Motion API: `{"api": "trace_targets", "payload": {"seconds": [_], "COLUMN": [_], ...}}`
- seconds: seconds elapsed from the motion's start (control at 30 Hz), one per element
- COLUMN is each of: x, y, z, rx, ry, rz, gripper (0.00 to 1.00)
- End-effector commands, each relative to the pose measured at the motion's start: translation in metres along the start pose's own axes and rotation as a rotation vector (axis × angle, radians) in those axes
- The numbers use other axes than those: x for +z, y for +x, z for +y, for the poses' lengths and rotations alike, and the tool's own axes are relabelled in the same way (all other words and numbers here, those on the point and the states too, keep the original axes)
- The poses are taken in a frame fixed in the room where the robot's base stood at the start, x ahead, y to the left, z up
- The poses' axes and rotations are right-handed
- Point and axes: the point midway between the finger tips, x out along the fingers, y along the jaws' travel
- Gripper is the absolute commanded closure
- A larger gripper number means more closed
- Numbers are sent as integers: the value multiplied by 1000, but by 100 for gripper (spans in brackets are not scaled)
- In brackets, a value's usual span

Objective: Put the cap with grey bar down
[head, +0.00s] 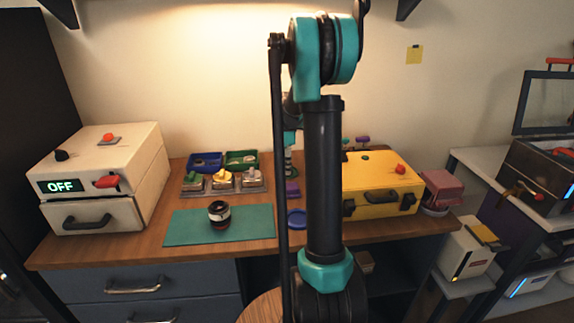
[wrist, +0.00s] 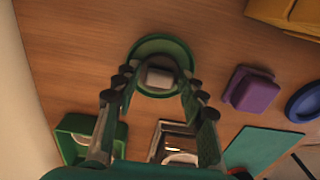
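The cap with grey bar (wrist: 158,76) shows in the wrist view as a round green disc with a pale grey block across its middle. My gripper (wrist: 159,80) comes in from below, with one finger on each side of the grey bar. The fingers lean inward and their tips look closed on the bar. I cannot tell whether the cap's underside touches the wooden table or hangs just above it. In the head view, my arm hides most of the gripper, and the cap cannot be made out.
A purple block (wrist: 252,90) and a blue round dish (wrist: 306,101) lie right of the cap. A green bin (wrist: 72,137) and a metal tray (wrist: 174,137) are close below it. A yellow case (head: 382,190) stands on the table (head: 250,251). Bare wood lies left of the cap.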

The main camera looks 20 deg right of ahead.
Motion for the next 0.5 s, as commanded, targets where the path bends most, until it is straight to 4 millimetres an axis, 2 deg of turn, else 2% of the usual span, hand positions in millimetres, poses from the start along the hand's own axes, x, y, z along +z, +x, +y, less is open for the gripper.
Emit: {"api": "trace_targets", "payload": {"seconds": [0.33,0.5], "x": [0,0], "y": [-2,-19], "z": [0,0], "rx": [0,0], "ry": [0,0], "rz": [0,0], "gripper": [52,52]}}
